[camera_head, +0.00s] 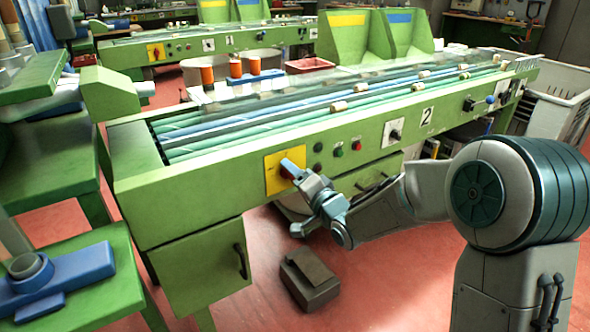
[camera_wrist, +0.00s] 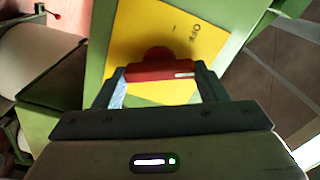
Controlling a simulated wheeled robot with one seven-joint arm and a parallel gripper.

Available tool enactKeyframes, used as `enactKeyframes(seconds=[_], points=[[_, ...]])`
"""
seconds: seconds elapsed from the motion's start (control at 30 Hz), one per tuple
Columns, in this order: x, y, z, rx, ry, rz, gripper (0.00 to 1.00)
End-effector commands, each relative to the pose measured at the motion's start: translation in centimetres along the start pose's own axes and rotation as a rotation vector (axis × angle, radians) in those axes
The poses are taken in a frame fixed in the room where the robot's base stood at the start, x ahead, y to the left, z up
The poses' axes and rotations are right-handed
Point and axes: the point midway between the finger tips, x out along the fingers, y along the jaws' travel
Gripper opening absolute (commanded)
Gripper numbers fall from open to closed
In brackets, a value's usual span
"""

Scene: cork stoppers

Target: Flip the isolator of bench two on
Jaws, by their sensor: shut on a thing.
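Bench two (camera_head: 200,185) is a green bench with a "2" plate on its front. A yellow isolator plate (camera_head: 273,178) is on its front panel at the left, and it fills the upper middle of the wrist view (camera_wrist: 200,25). The red isolator handle (camera_wrist: 160,71) sits on that plate, with a round red base behind it. My gripper (camera_head: 288,168) is at the plate and hides most of the handle in the head view. In the wrist view my gripper (camera_wrist: 162,80) has its two fingers on either end of the red handle, shut on it.
A black button, a green button (camera_head: 339,150) and a red button (camera_head: 357,145) lie right of the isolator. A dark knob (camera_head: 394,134) is farther right. A dark box (camera_head: 309,278) stands on the red floor below.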

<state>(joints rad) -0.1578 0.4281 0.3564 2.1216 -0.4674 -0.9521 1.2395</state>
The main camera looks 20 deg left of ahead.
Motion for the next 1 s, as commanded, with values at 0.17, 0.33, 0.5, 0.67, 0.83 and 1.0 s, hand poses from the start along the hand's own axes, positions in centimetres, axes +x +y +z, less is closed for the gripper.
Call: enactKeyframes(seconds=[0.17,0.33,0.5,0.67,0.83,1.0], points=[[-0.05,-0.06,-0.32,0.161,0.003,0.004,0.43],[-0.05,0.03,-0.31,0.288,0.004,0.003,0.43],[-0.03,0.08,-0.22,0.382,0.003,0.002,0.43],[-0.02,0.15,-0.18,0.438,0.003,0.002,0.43],[-0.01,0.22,-0.1,0.469,0.003,0.002,0.43],[-0.01,0.24,-0.07,0.477,0.003,0.001,0.43]])
